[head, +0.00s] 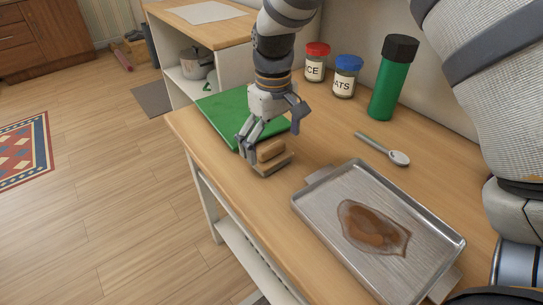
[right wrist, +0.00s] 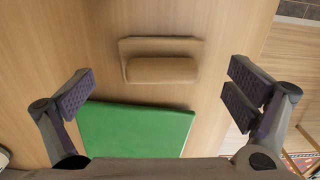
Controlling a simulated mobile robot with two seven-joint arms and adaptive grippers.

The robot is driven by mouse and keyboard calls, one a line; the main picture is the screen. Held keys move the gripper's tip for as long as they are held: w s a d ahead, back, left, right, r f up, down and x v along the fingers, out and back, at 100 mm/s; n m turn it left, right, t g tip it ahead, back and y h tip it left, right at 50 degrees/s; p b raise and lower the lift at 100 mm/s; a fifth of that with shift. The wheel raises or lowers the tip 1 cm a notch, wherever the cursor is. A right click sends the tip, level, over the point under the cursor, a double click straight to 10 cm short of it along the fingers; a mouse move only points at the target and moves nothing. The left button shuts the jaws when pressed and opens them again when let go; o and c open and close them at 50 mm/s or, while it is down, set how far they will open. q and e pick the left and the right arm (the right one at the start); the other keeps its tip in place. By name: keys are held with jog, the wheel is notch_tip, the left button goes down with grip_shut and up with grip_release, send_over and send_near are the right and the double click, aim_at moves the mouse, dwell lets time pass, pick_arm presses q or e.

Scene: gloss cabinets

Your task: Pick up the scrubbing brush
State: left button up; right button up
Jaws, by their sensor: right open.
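The scrubbing brush (head: 271,151) is a light wooden block with a raised rounded grip on a flat base. It lies on the wooden counter, at the front edge beside the green board. My right gripper (head: 268,136) is above it with its fingers spread, open and empty. In the right wrist view the brush (right wrist: 162,68) lies crosswise, a little ahead of the gap between the open fingers (right wrist: 160,92). The brush's underside is hidden. My left gripper is not in view.
The green board (head: 222,112) lies behind the brush. A metal tray (head: 312,203) with a brown stain stands at the right front. The counter's front edge is close to the brush.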

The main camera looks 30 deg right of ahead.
aim_at(272, 147)
notch_tip(272, 147, down, 4)
jog(key=shift+a+r, duration=0.1)
jog(key=shift+r, duration=0.1)
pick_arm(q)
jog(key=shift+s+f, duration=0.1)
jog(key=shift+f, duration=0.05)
pick_arm(e)
jog(key=shift+r, duration=0.1)
jog(key=c, duration=1.3)
jog(key=shift+o, duration=0.2)
notch_tip(272, 147, up, 3)
jog(key=shift+w+r, duration=0.1)
jog(key=shift+r, duration=0.05)
pick_arm(q)
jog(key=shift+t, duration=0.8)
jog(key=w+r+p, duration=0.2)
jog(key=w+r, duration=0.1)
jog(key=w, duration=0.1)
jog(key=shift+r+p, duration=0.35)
jog(key=shift+p, duration=0.05)
pick_arm(e)
jog(key=s+a+r, duration=0.9)
jog(key=a+r, duration=0.1)
jog(key=shift+s+a, duration=0.2)
jog(key=shift+s, duration=0.1)
